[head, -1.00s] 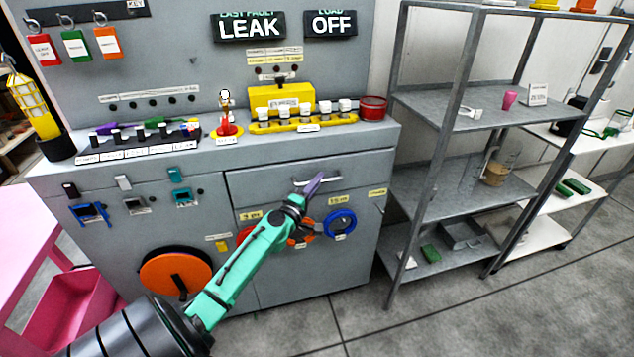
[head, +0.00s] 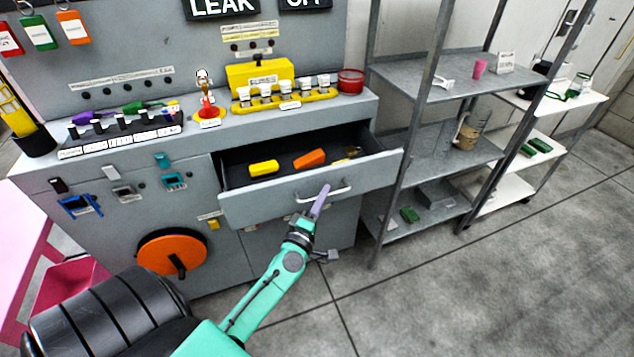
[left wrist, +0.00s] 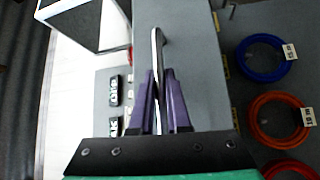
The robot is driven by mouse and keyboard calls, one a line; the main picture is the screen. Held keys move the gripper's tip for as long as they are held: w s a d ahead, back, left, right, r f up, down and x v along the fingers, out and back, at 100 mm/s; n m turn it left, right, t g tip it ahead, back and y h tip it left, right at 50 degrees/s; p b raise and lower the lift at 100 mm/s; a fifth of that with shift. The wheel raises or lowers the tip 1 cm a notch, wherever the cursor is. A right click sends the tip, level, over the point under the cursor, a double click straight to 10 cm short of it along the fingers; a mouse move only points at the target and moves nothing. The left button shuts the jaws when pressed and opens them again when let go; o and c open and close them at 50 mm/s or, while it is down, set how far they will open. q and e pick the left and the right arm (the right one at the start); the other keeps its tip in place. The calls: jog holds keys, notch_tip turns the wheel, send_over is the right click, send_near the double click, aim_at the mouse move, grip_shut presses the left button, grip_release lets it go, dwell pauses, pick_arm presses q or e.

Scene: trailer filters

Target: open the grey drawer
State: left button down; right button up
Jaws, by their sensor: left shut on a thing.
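The grey drawer (head: 270,205) stands pulled out from the grey cabinet in the head view. Its dark inside holds a yellow item (head: 263,167), an orange item (head: 310,159) and a small brownish item at the right. My left gripper (head: 320,202) is at the drawer's front, at the metal handle (head: 338,192). In the left wrist view the purple fingers (left wrist: 160,100) are shut on the handle bar (left wrist: 157,50), one finger on each side. My right gripper is not in view.
A grey metal shelf rack (head: 440,75) stands right of the cabinet, close to the open drawer's right corner. An orange wheel (head: 172,254) is on the cabinet front, lower left. The floor (head: 480,290) at the right is clear.

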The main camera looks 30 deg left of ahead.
pick_arm(q)
jog(key=shift+s+d, duration=0.3)
jog(key=shift+d, duration=0.15)
jog(key=c, duration=0.9)
grip_release()
jog(key=b+v, duration=0.3)
jog(key=v, duration=1.1)
jog(key=shift+s+r, duration=0.1)
jog(key=shift+s, duration=0.2)
